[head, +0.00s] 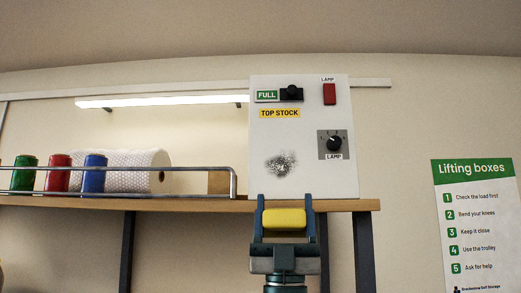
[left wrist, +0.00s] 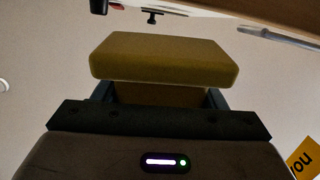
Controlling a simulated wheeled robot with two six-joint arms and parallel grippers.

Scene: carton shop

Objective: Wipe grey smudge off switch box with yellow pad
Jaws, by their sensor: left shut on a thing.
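The white switch box (head: 303,180) stands upright on the right end of the shelf. A dark grey speckled smudge (head: 281,165) is on the lower left of its front face. My left gripper (head: 284,219) is shut on the yellow pad (head: 284,225), in front of and below the box, under the smudge. The pad also shows large in the left wrist view (left wrist: 165,60), held between the fingers. In the head view the pad appears apart from the smudge; the depth gap to the box is hard to tell. My right gripper is not in view.
The box carries a red lamp switch (head: 329,94), a lamp knob (head: 334,144) and a black slider (head: 291,93). The wooden shelf (head: 190,203) has a metal rail (head: 215,168), coloured spools and a white roll (head: 130,160). A poster (head: 472,225) hangs at right.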

